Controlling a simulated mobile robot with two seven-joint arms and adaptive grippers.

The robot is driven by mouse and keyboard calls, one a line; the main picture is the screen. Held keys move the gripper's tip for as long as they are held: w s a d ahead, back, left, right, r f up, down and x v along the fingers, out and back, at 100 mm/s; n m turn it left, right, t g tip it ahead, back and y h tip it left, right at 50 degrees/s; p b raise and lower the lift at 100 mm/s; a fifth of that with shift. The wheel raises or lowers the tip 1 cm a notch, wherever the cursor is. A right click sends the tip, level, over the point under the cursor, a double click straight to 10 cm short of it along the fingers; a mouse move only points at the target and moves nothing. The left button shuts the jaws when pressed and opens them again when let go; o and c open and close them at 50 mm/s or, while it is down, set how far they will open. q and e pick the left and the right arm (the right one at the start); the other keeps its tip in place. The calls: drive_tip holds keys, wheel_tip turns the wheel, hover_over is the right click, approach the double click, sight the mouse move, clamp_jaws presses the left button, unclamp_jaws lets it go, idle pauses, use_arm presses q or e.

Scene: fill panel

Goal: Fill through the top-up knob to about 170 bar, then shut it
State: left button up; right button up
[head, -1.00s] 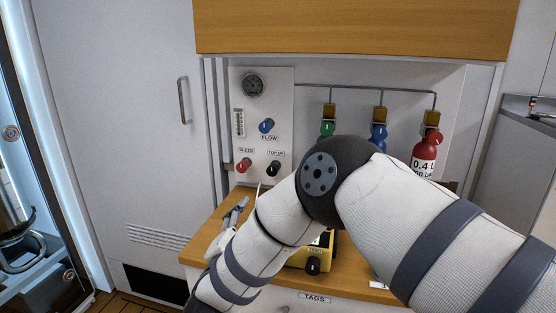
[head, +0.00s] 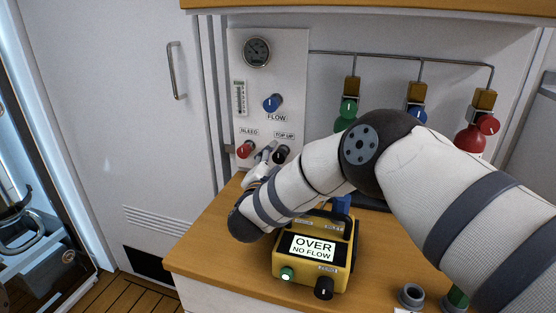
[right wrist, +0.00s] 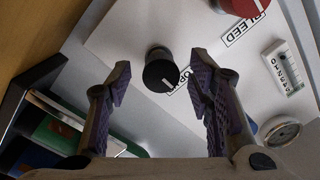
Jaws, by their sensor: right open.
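The black TOP UP knob (head: 281,154) sits low on the white fill panel (head: 298,70). The right wrist view shows this knob (right wrist: 160,72) ahead of and between my spread fingers, touching neither. My right gripper (right wrist: 157,88) is open and empty. In the head view my right gripper (head: 268,156) is at the knob's left, partly hidden by its own wrist. The round gauge (head: 257,51) is at the panel's top; its reading is too small to tell. It also shows in the right wrist view (right wrist: 282,133). My left gripper is not in view.
The red BLEED knob (head: 244,149) is close left of my gripper, and the blue FLOW knob (head: 272,103) is above. A yellow meter (head: 314,258) on the wooden counter (head: 215,240) reads "OVER NO FLOW". Green, blue and red bottles (head: 468,139) hang at the right.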

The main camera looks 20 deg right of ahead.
drive_tip(key=shift+x, duration=0.75)
